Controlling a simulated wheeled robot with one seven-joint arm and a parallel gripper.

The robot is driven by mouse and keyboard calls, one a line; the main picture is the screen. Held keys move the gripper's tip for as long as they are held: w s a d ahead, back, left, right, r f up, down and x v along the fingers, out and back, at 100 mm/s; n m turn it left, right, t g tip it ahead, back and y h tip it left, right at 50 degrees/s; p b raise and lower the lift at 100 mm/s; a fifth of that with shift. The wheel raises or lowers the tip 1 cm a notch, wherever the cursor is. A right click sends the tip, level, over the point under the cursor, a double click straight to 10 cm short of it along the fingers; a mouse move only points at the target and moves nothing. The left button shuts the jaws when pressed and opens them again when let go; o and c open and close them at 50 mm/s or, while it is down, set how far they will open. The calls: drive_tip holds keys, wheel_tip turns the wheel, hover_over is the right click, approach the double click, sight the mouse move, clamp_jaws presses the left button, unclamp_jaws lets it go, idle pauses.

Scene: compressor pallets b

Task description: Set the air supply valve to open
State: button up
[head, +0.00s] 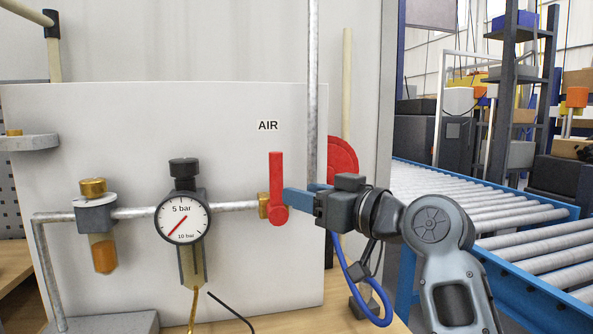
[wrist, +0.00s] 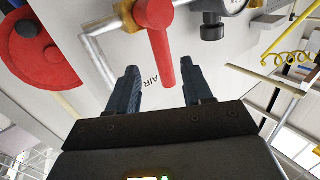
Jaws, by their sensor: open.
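The air supply valve has a red lever handle (head: 276,180) standing upright, crosswise to the horizontal pipe, under the "AIR" label (head: 268,126). Its brass body (head: 264,205) sits on the pipe at the handle's lower end. My gripper (head: 299,193) is open at the right of the handle in the head view, its blue fingers pointing left. In the wrist view, the red handle (wrist: 161,48) reaches down between the spread fingertips of my gripper (wrist: 159,68), with gaps on both sides.
A pressure gauge (head: 183,222) left of the valve has its red needle pointing lower left. A brass-capped fitting (head: 98,220) is further left. A red disc (head: 343,158) stands behind the white panel's right edge (head: 318,110). A roller conveyor (head: 480,205) is at right.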

sight(281, 165)
drive_tip(key=shift+n+g+y, duration=0.3)
drive_tip(key=shift+n+y, duration=0.1)
drive_tip(key=shift+n, duration=0.1)
drive_tip(key=shift+w+a+r+p, duration=0.3)
drive_tip(key=shift+w+a+r, duration=0.4)
drive_tip(key=shift+w+a, duration=0.25)
drive_tip(key=shift+w+a+r+p, duration=0.25)
drive_tip(key=shift+w+a+r, duration=0.45)
drive_tip(key=shift+w+a, duration=0.3)
drive_tip(key=shift+w+a+r+p, duration=0.3)
drive_tip(key=shift+w+a+r, duration=0.45)
drive_tip(key=shift+a, duration=0.35)
clamp_jaws()
